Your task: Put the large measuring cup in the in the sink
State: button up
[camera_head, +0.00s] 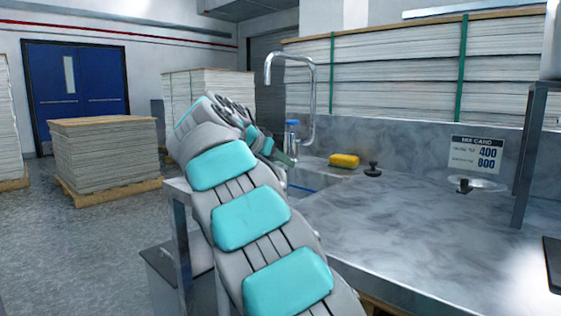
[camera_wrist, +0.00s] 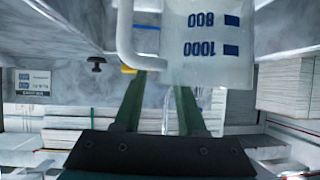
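The large measuring cup (camera_wrist: 208,45) is translucent white with blue marks of 800 and 1000. It fills the upper middle of the wrist view, upside down in that picture. Its handle (camera_wrist: 125,35) is on the left. The green fingers of my gripper (camera_wrist: 160,82) reach the cup's rim beside the handle. Their tips are partly hidden there, and I cannot tell whether they grip it. In the head view my gripper (camera_head: 283,158) is over the near left part of the sink (camera_head: 315,181). The cup is mostly hidden by my arm there.
A tall curved faucet (camera_head: 314,90) stands behind the sink. A yellow sponge (camera_head: 344,160) and a small dark stopper (camera_head: 373,169) are on the counter right of it. The counter (camera_head: 410,215) is clear in the middle. Paper stacks (camera_head: 400,75) stand behind the backsplash.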

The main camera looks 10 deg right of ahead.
jog(key=shift+r, duration=0.25)
jog(key=v, duration=1.2)
